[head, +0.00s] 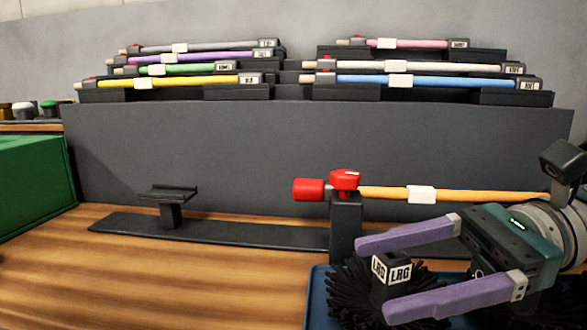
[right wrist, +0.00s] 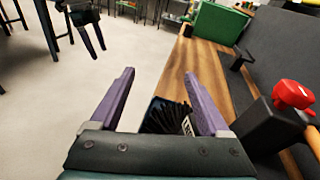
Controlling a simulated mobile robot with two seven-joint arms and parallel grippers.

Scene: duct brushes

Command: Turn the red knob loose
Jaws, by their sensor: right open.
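A red knob (head: 344,179) sits on top of a black post (head: 346,228), where an orange rod (head: 455,195) passes through. A red cylindrical end (head: 308,189) sticks out left of the post. The knob also shows at the right edge of the right wrist view (right wrist: 293,94). My right gripper (head: 372,276) is open with purple fingers, low in front of the post, apart from the knob. Its fingers are either side of a black brush labelled LRG (head: 392,272) in the head view; contact is unclear. A dark two-pronged shape at the upper left of the right wrist view may be my left gripper.
A black low support (head: 168,205) stands left on a dark base strip. Behind is a grey stepped rack (head: 300,150) with several coloured rods. A blue tray (head: 318,300) holds the brush. A green box (head: 35,185) is at left. Wooden tabletop at front left is clear.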

